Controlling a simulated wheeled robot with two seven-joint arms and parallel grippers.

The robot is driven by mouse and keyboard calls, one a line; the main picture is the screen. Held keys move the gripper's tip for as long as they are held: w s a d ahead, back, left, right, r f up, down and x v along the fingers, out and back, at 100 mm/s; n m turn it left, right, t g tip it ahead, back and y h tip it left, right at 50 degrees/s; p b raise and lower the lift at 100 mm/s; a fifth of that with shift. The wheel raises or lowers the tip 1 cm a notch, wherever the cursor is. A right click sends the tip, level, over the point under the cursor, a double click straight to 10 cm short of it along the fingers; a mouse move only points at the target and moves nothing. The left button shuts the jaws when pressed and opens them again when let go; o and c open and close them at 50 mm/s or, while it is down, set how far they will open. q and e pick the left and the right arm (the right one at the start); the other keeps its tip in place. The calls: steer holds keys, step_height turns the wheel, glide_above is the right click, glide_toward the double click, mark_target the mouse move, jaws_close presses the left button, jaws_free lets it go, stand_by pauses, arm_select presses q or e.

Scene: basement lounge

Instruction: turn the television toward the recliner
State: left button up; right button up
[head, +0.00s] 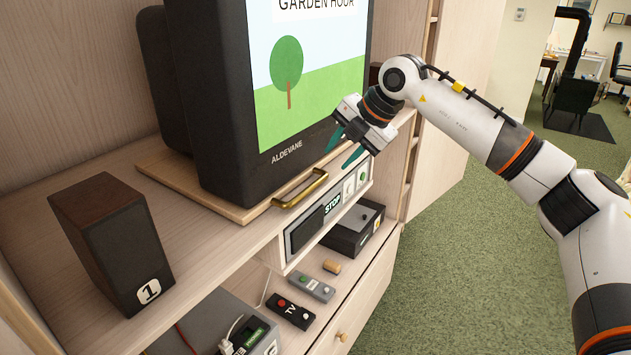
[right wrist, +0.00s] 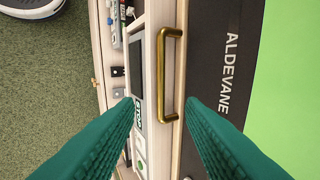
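The television (head: 225,110), a dark boxy set marked ALDEVANE with its picture on, stands on a wooden board (head: 190,185) on the shelf. Its screen faces right in the head view. A brass handle (head: 300,188) is fixed to the board's front edge; it also shows in the right wrist view (right wrist: 162,75). My right gripper (head: 337,158) is open and empty, just right of and above the handle. In the right wrist view its green fingers (right wrist: 160,102) point at the handle, one each side, apart from it. My left gripper is out of view. No recliner is clearly identifiable.
A dark speaker (head: 113,243) marked 1 stands left of the board. Below are a STOP-labelled panel (head: 325,215), a black box (head: 354,228), remotes (head: 290,311) and cables. Open green carpet (head: 440,270) lies right of the cabinet. A desk and dark stove stand far off.

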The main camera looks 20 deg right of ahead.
mark_target(311, 187)
steer(key=p+x, duration=0.3)
steer(key=x, duration=0.7)
steer(key=shift+w+a, duration=0.1)
steer(key=shift+a, duration=0.15)
steer(key=shift+w+a+f, duration=0.15)
steer(key=shift+w+f, duration=0.1)
steer(key=shift+f, duration=0.3)
jaws_close()
